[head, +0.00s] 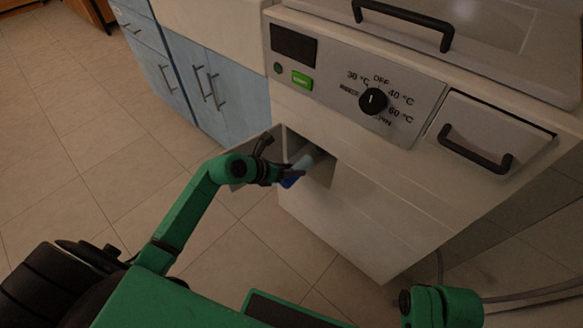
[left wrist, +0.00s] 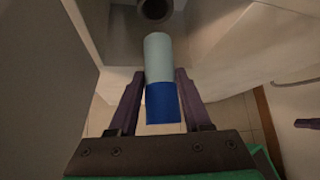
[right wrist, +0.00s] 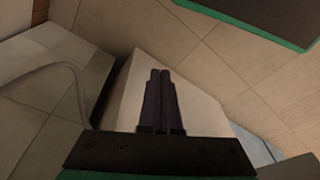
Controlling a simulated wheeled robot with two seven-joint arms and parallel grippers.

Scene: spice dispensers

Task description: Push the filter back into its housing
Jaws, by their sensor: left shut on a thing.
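The filter (left wrist: 162,60) is a cylinder with a pale blue-grey body and a dark blue end. In the head view the filter (head: 305,163) lies at the square opening low in the machine's front. My left gripper (left wrist: 160,76) is shut on it, one finger on each side near the blue end. The left gripper also shows in the head view (head: 288,173). The housing (left wrist: 154,10) is a dark round socket inside the opening; the filter's pale end points toward it, and they look apart. My right gripper (right wrist: 160,76) is shut and empty, away from the filter.
A flap (head: 243,178) stands open at the left of the opening. The white machine (head: 370,205) has a dial (head: 373,100) and a drawer with a black handle (head: 475,150). Blue cabinets (head: 200,85) stand to the left. A grey hose (right wrist: 65,70) lies beside the machine.

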